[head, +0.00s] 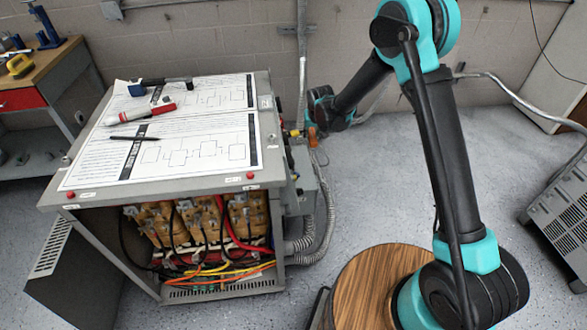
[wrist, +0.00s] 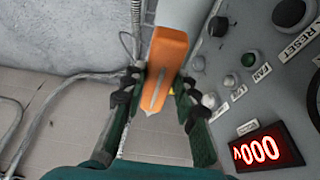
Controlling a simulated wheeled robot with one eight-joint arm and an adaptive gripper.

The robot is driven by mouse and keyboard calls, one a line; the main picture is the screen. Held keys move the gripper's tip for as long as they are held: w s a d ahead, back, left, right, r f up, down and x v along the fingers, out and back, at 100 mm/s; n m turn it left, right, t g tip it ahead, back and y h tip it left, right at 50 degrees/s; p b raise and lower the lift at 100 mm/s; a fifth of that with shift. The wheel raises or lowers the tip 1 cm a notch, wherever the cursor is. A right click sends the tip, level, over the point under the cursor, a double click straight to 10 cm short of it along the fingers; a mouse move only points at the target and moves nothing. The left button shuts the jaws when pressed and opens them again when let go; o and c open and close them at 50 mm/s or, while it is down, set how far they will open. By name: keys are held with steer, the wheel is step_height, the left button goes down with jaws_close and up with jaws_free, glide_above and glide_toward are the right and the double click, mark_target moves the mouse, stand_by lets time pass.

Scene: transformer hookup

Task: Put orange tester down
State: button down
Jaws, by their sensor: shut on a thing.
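The orange tester (wrist: 163,65) is between the two dark fingers of my gripper (wrist: 157,88) in the wrist view. My gripper is shut on it, and the orange part has a pale pointed mark. In the head view my gripper (head: 317,128) is low beside the right side of the grey transformer cabinet (head: 262,170). A small orange bit of the tester (head: 312,137) shows there, partly hidden. In the wrist view a grey control panel (wrist: 235,75) is just right of the tester; I cannot tell whether they touch.
The panel carries knobs, buttons and a red display (wrist: 266,149). Printed sheets (head: 195,150) cover much of the cabinet top, with a red-and-white tool (head: 145,112), a black pen (head: 133,138) and a blue-and-black tool (head: 160,84). Grey conduits (head: 325,225) run beside the cabinet. Floor right of it is open.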

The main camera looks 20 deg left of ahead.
steer(key=a, duration=0.2)
glide_toward(304, 171)
steer(key=x, duration=0.5)
steer(key=shift+w+f, duration=0.1)
steer(key=shift+f, duration=0.45)
steer(key=c, duration=1.5)
jaws_free()
steer(key=shift+o, duration=0.2)
steer(key=v, duration=1.2)
steer(key=shift+w+d, duration=0.1)
